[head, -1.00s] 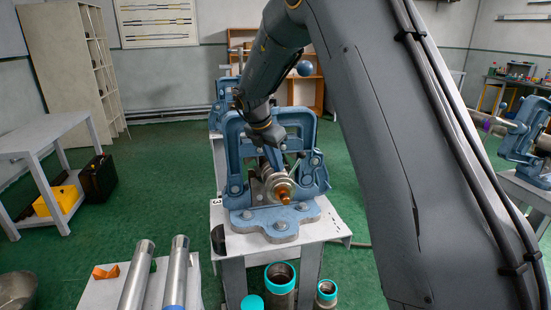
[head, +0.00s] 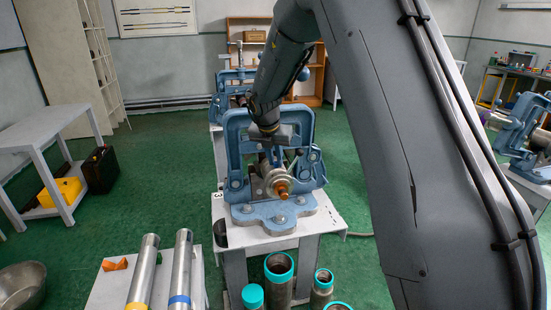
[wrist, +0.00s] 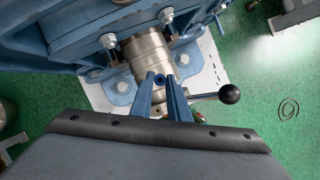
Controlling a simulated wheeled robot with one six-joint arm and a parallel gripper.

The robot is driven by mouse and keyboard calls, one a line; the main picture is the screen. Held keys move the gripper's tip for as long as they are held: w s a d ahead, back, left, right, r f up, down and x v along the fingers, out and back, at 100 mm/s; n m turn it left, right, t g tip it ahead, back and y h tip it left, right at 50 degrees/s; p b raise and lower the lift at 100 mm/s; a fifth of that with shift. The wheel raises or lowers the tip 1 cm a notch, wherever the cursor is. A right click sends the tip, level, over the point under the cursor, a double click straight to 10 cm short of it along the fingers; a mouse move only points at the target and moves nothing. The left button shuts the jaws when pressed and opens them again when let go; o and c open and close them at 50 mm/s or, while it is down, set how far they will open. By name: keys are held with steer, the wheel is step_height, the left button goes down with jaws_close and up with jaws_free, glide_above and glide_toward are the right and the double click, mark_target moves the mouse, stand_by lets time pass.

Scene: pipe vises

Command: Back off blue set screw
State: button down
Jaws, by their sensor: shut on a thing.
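The blue pipe vise (head: 234,150) stands on a small white table, with a metal fitting (head: 272,176) clamped in it; an orange-brown end (head: 282,189) sticks out in front. In the wrist view the fitting (wrist: 147,50) lies just past my fingertips. My gripper (wrist: 164,80) points down at it, its two blue fingers close together. A small blue piece, apparently the blue set screw (wrist: 159,79), sits between the tips; its lower part is hidden.
A lever with a black ball (wrist: 229,94) reaches out right of my fingers. Bolts (wrist: 108,42) rise from the vise. Two metal pipes (head: 181,265) lie on a table at front left. Teal-rimmed pipe pieces (head: 278,266) stand in front below the vise table.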

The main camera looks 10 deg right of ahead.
steer(key=c, duration=1.7)
jaws_free()
steer(key=shift+b+v, duration=0.9)
steer(key=shift+v, duration=3)
